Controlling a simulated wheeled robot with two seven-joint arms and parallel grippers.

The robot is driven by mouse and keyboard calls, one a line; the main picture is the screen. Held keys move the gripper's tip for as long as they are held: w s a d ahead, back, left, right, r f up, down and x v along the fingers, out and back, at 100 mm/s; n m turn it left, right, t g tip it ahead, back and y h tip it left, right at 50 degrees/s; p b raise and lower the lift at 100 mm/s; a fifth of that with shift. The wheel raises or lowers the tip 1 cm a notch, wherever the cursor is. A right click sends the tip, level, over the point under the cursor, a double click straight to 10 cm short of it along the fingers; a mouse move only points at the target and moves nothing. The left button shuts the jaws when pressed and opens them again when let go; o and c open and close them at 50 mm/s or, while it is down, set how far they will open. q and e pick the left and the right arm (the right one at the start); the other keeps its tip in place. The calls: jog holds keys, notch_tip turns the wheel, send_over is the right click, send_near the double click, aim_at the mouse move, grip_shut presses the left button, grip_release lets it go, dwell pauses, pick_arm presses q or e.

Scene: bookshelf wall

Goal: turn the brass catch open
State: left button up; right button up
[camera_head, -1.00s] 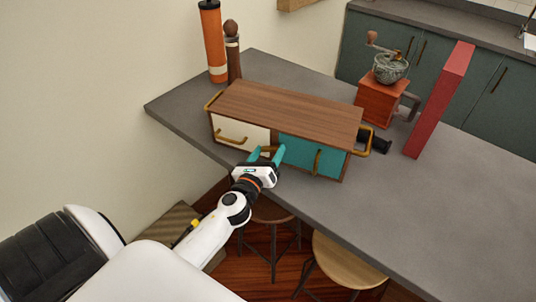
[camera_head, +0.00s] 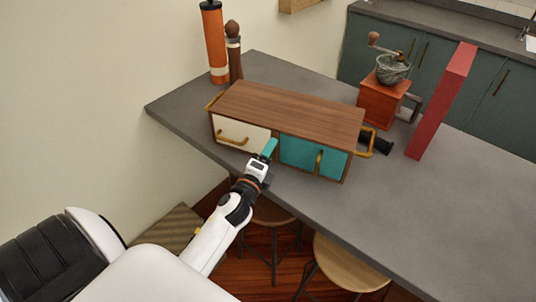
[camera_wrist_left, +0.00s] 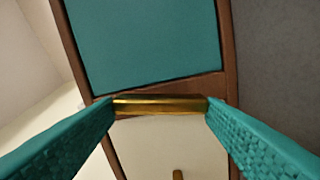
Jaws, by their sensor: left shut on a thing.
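The brass catch (camera_wrist_left: 160,105) sits at the seam between the teal door (camera_wrist_left: 145,45) and the cream door (camera_wrist_left: 165,145) of the wooden cabinet (camera_head: 300,108). In the left wrist view the bar lies along the seam, so it stands upright on the cabinet front. My left gripper (camera_head: 268,152) is at the front of the cabinet, and its teal fingers are shut on the two ends of the catch. In the head view the gripper hides the catch. Both doors look closed. My right gripper is not in view.
The cabinet stands on a grey counter (camera_head: 420,215). An orange cylinder (camera_head: 214,45) and a brown mill (camera_head: 234,55) stand behind its left end. A coffee grinder (camera_head: 385,100) and a red slab (camera_head: 440,100) stand to the right. Stools (camera_head: 350,262) are below the counter edge.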

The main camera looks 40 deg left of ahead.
pick_arm(q)
jog(key=shift+n, duration=1.1)
jog(key=o, duration=1)
jog(key=shift+s+d+b, duration=0.4)
jog(key=shift+s+b, duration=0.15)
jog(key=shift+s, duration=1.45)
jog(key=shift+s+d+b, duration=0.35)
jog(key=shift+s+b, duration=0.2)
jog(key=shift+s, duration=1.4)
jog(key=shift+s+d+b, duration=0.4)
jog(key=shift+s+b, duration=0.15)
jog(key=shift+s, duration=1.45)
jog(key=shift+f, duration=0.1)
